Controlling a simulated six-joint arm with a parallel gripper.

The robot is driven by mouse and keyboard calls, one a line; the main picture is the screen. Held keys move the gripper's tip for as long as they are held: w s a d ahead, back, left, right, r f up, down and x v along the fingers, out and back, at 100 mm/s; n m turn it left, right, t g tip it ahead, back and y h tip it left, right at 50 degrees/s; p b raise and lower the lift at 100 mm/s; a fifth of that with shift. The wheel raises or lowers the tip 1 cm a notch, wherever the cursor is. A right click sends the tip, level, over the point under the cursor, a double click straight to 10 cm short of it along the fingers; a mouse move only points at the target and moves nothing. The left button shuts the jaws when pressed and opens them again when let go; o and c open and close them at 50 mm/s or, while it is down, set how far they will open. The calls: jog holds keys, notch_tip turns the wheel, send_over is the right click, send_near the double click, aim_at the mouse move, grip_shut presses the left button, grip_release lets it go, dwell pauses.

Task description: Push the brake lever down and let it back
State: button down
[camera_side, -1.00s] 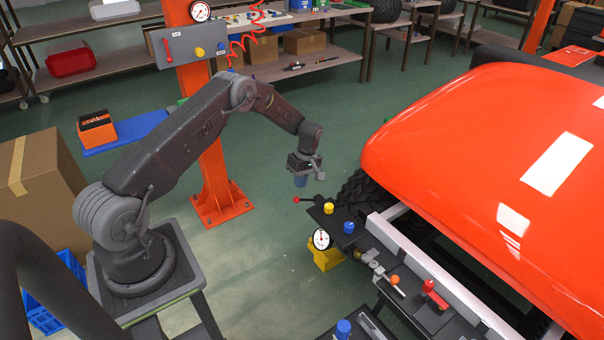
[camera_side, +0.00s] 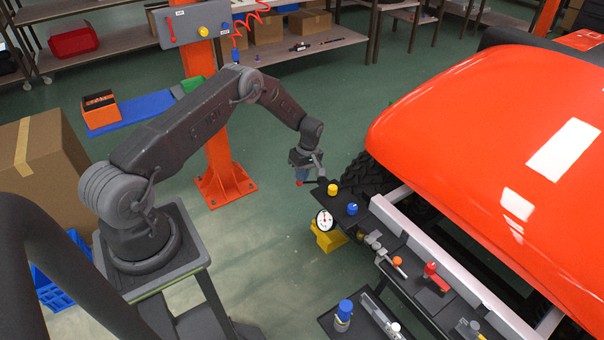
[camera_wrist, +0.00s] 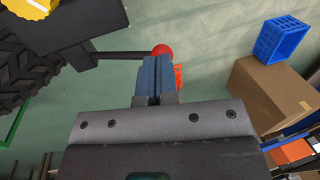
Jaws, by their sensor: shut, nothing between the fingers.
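The brake lever is a thin dark rod with a red ball end (camera_side: 299,184), sticking out to the left from the dark panel at the cart's corner. In the wrist view the rod runs in from the left to the red ball (camera_wrist: 161,50), which lies just beyond my fingertips. My gripper (camera_side: 302,176) has blue fingers, shut together with nothing between them, and is right above the ball. In the wrist view the fingertips (camera_wrist: 155,58) overlap the ball's lower edge. I cannot tell for certain whether they touch it.
A yellow knob (camera_side: 333,190) and a blue knob (camera_side: 352,209) stand on the panel beside the lever. A round white gauge (camera_side: 324,220) is below. The tyre (camera_side: 366,172) and orange body (camera_side: 470,130) are to the right. Open floor lies to the left.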

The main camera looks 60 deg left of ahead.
jog(key=x, duration=0.6)
dwell(0.8)
jog(key=shift+v, duration=5.85)
jog(key=shift+w, duration=0.1)
